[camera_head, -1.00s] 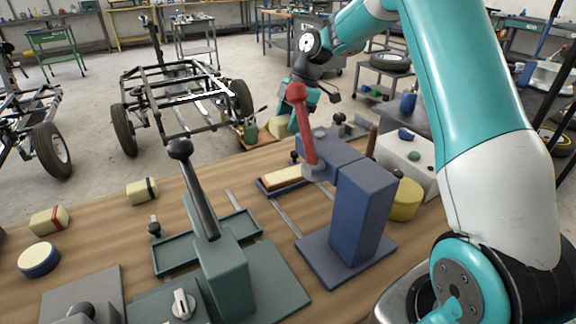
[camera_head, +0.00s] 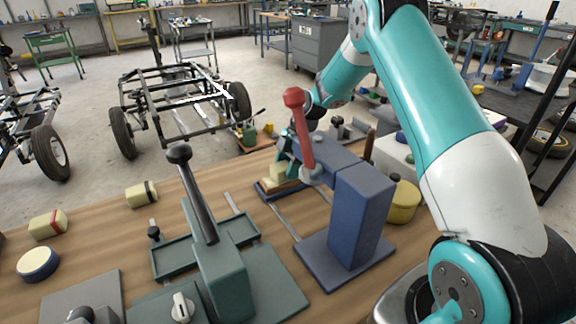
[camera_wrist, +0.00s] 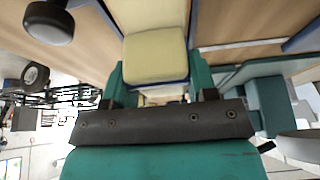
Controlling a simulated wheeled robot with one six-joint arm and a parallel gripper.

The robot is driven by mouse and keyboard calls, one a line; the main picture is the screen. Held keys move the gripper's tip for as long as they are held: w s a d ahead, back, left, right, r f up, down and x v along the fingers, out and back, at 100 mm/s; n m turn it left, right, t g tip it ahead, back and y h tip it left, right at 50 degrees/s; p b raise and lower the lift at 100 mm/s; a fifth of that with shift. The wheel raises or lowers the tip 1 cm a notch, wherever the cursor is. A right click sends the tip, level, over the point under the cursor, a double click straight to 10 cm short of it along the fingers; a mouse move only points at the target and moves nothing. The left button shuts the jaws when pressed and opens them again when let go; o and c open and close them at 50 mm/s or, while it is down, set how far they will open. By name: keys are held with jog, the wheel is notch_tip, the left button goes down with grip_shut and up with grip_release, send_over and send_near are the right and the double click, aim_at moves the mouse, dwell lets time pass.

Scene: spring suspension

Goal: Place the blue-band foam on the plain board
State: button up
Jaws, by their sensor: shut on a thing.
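The blue-band foam is a cream block, partly hidden in the head view (camera_head: 279,173). In the wrist view, it (camera_wrist: 155,60) fills the space between my gripper's teal fingers, with a blue strip along its lower edge. My gripper (camera_head: 287,157) is shut on it, behind the red-lever blue press (camera_head: 360,215), which hides part of the jaws. The foam is over a pale board (camera_head: 270,188) in a dark blue tray. A pale strip (camera_wrist: 155,15) continues beyond the foam in the wrist view. I cannot tell whether foam and board touch.
The press's red lever (camera_head: 300,130) stands close beside my gripper. A green press (camera_head: 222,265) is to the left. Red-band foam (camera_head: 47,224), dark-band foam (camera_head: 141,194) and a round blue-band piece (camera_head: 38,262) lie at the left. A yellow cylinder (camera_head: 404,202) is at the right.

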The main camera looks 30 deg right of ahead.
jog(key=shift+f, duration=0.1)
jog(key=o, duration=1)
jog(key=shift+r, duration=0.25)
jog(key=b+v, duration=0.1)
jog(key=v, duration=1)
jog(key=shift+d+r, duration=0.2)
jog(key=shift+r, duration=0.15)
jog(key=shift+a+r, duration=0.1)
